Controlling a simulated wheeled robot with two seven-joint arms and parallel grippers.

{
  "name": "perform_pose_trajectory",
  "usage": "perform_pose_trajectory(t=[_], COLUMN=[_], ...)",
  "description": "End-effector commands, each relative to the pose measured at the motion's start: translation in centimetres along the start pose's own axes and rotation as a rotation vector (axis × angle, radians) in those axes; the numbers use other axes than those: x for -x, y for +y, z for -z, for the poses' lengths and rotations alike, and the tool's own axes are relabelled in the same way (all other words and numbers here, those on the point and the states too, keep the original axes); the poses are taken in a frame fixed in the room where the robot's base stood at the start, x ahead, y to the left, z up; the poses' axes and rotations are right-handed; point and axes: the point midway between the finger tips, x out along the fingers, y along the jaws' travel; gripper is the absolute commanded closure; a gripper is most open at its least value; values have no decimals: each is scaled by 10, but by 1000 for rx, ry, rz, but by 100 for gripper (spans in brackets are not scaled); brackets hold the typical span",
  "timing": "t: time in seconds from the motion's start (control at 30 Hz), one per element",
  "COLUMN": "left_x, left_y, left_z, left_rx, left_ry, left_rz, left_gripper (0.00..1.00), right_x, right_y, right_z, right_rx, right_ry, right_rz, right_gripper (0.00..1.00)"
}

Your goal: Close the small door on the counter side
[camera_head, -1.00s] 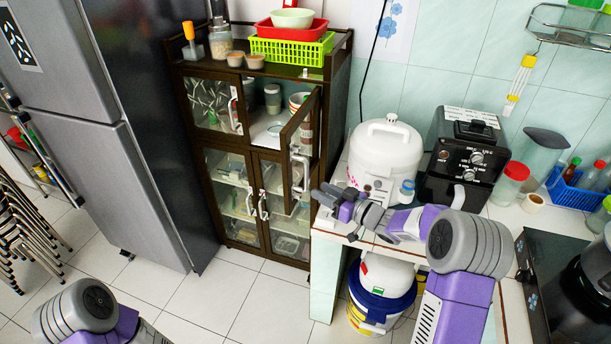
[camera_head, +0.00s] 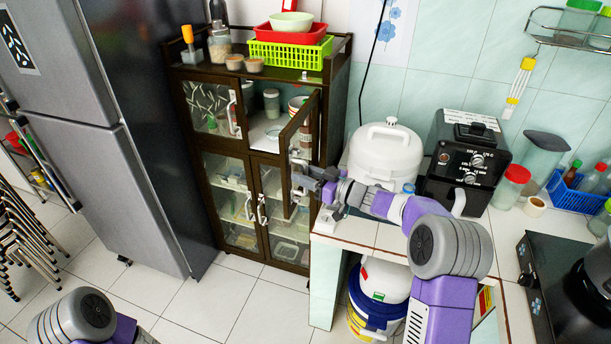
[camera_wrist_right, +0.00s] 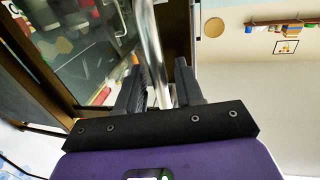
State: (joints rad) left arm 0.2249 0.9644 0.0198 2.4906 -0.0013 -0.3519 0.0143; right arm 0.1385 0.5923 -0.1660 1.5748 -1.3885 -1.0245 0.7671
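The small door (camera_head: 300,122) is the upper right glass door of the dark brown cabinet (camera_head: 265,155). It stands open, swung out toward the counter side. Its metal handle (camera_wrist_right: 152,45) runs between the two fingers of my right gripper (camera_wrist_right: 157,72) in the wrist view. The fingers are apart, with gaps showing beside the bar. In the head view my right gripper (camera_head: 312,178) is at the door's handle side, above the counter's left end. It partly hides the handle. Of my left arm only a part shows at the lower left; its gripper is out of view.
The counter (camera_head: 350,230) stands right of the cabinet with a white cooker (camera_head: 385,150) and a black air fryer (camera_head: 468,160) close to my right arm. The refrigerator (camera_head: 120,130) is on the left. Baskets (camera_head: 290,55) and jars stand on the cabinet top.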

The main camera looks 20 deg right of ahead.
Motion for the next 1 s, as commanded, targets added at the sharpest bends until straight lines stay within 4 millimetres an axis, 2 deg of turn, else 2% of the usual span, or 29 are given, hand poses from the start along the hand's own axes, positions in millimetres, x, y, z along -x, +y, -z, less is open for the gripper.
perform_pose_trajectory(t=[0.1, 0.13, 0.3, 0.37, 0.77, 1.0], left_x=[0, 0, 0, 0, -1, -8], left_y=[0, 0, 0, 0, 0, -3], left_z=[0, 0, 0, 0, 0, 0], left_rx=[0, 0, 0, 0, 0, 0], left_ry=[0, 0, 0, 0, 0, 0], left_rz=[0, 0, 0, 0, 0, 0], left_gripper=[64, 64, 64, 64, 64, 64], right_x=[0, 0, 0, 0, -1, -12], right_y=[0, 0, 0, 0, -1, -2], right_z=[0, 0, 0, 0, 0, -1], right_rx=[0, 0, 0, 0, -1, -2], right_ry=[0, 0, 0, 0, 1, 1], right_rz=[0, 0, 0, 0, -10, -100], right_gripper=[64, 67, 93, 100, 100, 100])
